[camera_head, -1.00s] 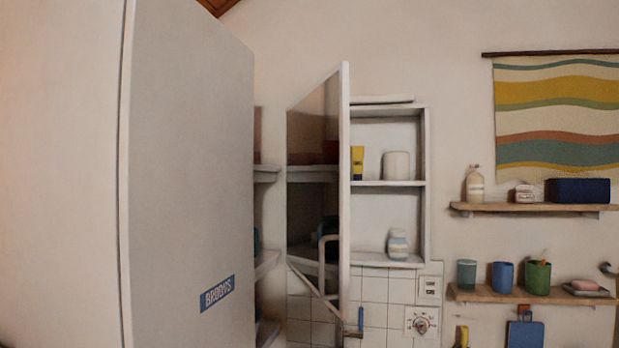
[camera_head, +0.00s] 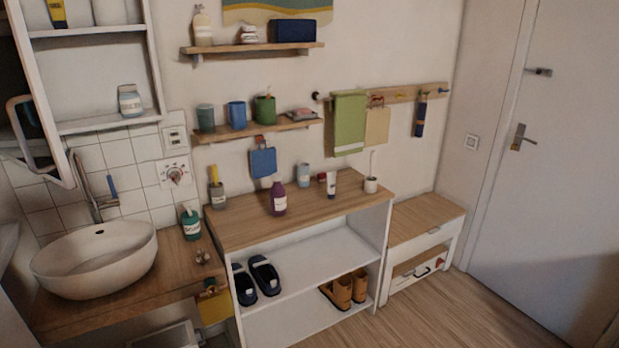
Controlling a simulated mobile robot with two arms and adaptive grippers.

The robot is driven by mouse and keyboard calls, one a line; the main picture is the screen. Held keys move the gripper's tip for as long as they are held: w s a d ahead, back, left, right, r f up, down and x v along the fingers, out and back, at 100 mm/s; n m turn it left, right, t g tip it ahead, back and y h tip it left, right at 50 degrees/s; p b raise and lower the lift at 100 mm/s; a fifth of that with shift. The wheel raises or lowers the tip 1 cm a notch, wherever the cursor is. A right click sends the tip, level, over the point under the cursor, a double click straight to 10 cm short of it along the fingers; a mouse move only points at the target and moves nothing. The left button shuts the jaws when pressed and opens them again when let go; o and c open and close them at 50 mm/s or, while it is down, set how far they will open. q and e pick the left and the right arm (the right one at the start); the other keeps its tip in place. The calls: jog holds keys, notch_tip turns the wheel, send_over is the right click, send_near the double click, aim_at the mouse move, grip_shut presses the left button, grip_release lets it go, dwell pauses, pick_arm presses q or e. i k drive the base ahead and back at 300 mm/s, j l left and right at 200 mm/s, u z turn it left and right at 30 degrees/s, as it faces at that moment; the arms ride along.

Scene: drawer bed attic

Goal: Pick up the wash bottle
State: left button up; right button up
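Several bottles are in view, and I cannot tell for certain which is the wash bottle. A purple bottle with a pale label (camera_head: 278,198) stands upright on the wooden top of the shelf unit. A green pump bottle (camera_head: 190,222) stands on the wooden counter beside the basin. A cream bottle (camera_head: 202,26) stands on the upper wall shelf at the left end. A small pale blue container (camera_head: 303,175) is on the unit top behind the purple bottle. Neither of my grippers shows in the view.
A white basin (camera_head: 95,262) sits on the counter at left, below an open cabinet door (camera_head: 40,100). The shelf unit top (camera_head: 325,203) also holds a grey-yellow bottle, a tube and a cup. A low wooden bench (camera_head: 425,218) and white door (camera_head: 560,140) are at right.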

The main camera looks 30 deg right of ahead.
aim_at(277, 192)
jog(key=z, duration=0.85)
